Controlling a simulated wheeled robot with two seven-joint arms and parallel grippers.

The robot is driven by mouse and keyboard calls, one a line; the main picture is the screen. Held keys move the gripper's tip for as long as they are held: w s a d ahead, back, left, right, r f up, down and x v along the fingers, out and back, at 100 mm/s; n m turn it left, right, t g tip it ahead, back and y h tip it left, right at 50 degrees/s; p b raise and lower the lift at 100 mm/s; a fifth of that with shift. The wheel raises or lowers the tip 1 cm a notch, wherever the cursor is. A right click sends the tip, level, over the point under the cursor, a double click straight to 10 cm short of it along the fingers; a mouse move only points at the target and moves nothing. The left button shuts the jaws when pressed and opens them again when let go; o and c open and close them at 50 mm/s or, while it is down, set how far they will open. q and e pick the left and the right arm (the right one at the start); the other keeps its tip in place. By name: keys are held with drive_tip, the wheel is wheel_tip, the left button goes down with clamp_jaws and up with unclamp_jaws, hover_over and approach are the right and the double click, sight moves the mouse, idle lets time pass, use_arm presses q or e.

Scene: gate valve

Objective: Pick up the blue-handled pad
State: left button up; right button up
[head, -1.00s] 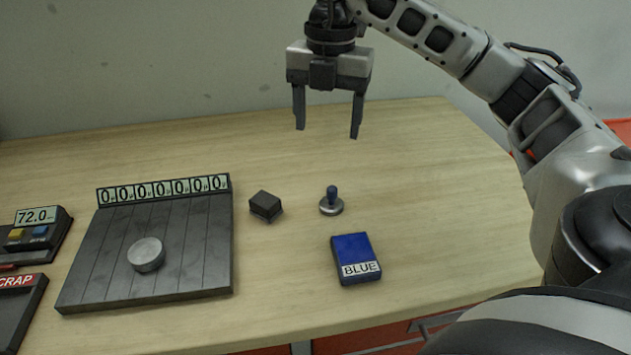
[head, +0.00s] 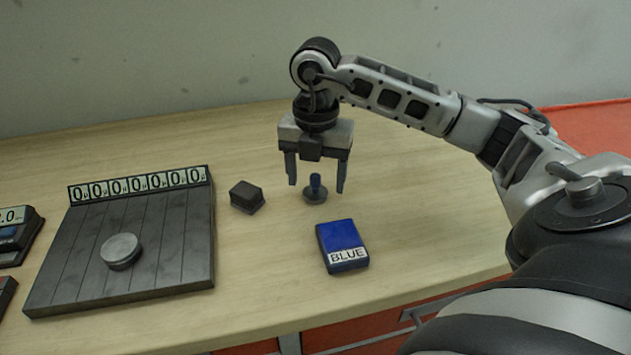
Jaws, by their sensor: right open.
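I cannot tell whether a finger touches the pad. A blue box labelled BLUE (head: 341,246) lies just in front of the pad. My left gripper is not in view.
A small black block (head: 246,197) lies left of the pad. Farther left is a dark slatted plate (head: 170,250) with a row of zero counters (head: 140,186) and a grey round disc (head: 121,251) on it. The table (head: 430,240) is clear on the right.

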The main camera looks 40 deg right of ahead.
drive_tip(key=shift+f, duration=0.8)
drive_tip(key=c, duration=1.2)
drive_tip(key=shift+r, duration=0.2)
drive_tip(key=shift+r, duration=0.25)
wheel_tip(320, 180, up, 2)
drive_tip(key=shift+w+r, duration=0.1)
drive_tip(key=shift+r, duration=0.05)
drive_tip(key=s+a+r+p, duration=0.1)
drive_tip(key=s+a+r, duration=0.8)
drive_tip(key=s+r, duration=0.1)
drive_tip(key=shift+s, duration=0.45)
